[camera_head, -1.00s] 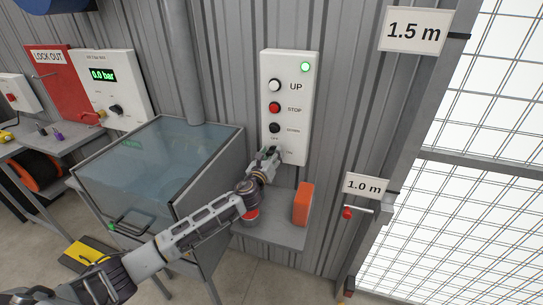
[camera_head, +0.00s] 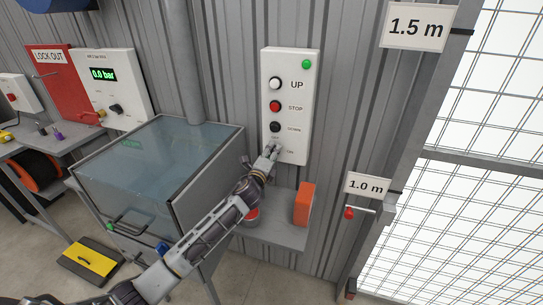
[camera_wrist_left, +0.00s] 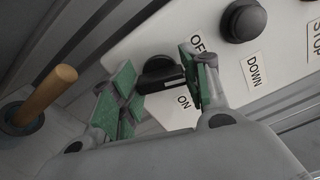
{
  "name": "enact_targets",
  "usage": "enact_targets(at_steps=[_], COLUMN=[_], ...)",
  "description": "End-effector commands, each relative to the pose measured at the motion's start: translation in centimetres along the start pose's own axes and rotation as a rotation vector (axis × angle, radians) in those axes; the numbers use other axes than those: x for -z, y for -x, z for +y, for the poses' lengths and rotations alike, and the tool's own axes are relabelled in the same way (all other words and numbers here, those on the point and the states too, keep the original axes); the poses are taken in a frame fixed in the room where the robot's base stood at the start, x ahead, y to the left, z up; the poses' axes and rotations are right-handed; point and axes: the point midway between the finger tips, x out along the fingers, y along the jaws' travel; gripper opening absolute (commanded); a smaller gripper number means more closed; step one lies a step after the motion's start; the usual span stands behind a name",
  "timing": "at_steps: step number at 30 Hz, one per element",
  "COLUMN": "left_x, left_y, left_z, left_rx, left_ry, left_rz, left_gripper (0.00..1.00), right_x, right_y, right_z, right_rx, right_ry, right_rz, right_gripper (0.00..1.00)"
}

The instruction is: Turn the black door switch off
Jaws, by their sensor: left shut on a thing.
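The white door control box (camera_head: 304,120) hangs on the wall, with UP, STOP and DOWN buttons and a green lamp. The black door switch (camera_wrist_left: 158,76) is at its lower end, between the OFF and ON labels. My left gripper (camera_head: 270,152) is at the switch; in the head view it hides the knob. My right gripper is not in view.
A shelf (camera_head: 272,232) below the box holds an orange block (camera_head: 304,204) and a red can (camera_head: 252,213). A glass-topped cabinet (camera_head: 160,150) stands left. A wooden handle (camera_wrist_left: 48,92) shows near the gripper in the wrist view. A red-knobbed lever (camera_head: 349,212) is right.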

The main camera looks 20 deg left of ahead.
Motion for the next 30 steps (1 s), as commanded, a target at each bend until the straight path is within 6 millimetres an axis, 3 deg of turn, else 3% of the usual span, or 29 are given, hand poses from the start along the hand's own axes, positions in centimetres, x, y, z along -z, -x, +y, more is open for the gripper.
enact_targets(at_steps=[12, 30], left_x=[0.05, 0.06], left_y=[0.02, 0.02], left_z=[0.25, 0.31], left_rx=[-0.003, -0.004], left_ry=[0.276, 0.329], left_rz=[-0.001, 0.000], left_gripper=[0.22, 0.22], right_x=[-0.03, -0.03], right_y=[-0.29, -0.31], right_z=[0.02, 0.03], right_rx=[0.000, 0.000], right_ry=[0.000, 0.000], right_rz=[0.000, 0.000], right_gripper=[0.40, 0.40])
